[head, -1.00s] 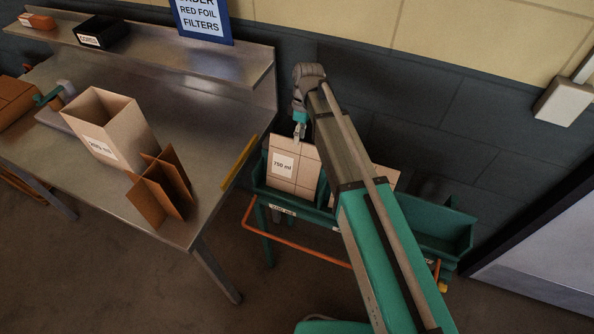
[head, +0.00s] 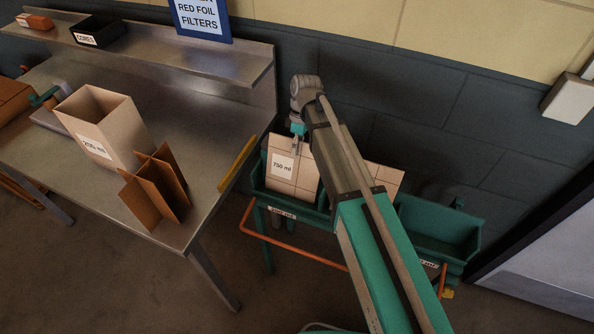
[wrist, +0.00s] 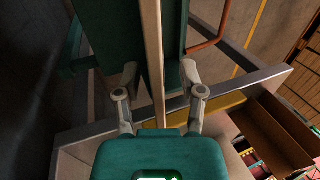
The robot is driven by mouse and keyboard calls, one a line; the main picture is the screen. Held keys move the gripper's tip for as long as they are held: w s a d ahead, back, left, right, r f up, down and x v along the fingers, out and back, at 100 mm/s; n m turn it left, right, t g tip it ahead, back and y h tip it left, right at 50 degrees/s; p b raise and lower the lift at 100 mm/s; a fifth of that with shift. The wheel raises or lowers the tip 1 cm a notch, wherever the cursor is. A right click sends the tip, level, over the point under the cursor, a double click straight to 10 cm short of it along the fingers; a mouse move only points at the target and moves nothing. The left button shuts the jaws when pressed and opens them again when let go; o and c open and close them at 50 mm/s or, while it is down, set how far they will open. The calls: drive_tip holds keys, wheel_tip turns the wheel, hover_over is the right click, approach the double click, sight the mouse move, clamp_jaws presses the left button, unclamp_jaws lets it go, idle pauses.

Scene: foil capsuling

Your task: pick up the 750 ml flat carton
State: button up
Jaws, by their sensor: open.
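The 750 ml flat carton (head: 292,170) is a flat tan panel with a white "750 ml" label. It stands upright, leaning slightly, in the left part of a green rack (head: 323,218). My gripper (head: 297,142) is at its top edge, its fingertips partly hidden by the arm. In the wrist view, the carton shows edge-on as a thin tan strip (wrist: 152,45). My open fingers (wrist: 159,70) are on either side of this strip, with a visible gap on both sides.
Another tan flat carton (head: 386,178) stands in the rack, partly behind my arm. An empty green bin (head: 440,232) is at right. An orange rail (head: 300,252) runs along the rack's front. The steel bench (head: 205,150) at left holds an open carton (head: 100,125) and brown dividers (head: 155,190).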

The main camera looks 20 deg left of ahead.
clamp_jaws()
drive_tip(key=shift+r, duration=0.15)
idle(0.5)
drive_tip(key=shift+r+p, duration=0.9)
drive_tip(key=shift+p, duration=0.15)
drive_tip(key=s+r+p, duration=1.1)
drive_tip(key=s, duration=0.3)
drive_tip(key=shift+d, duration=0.45)
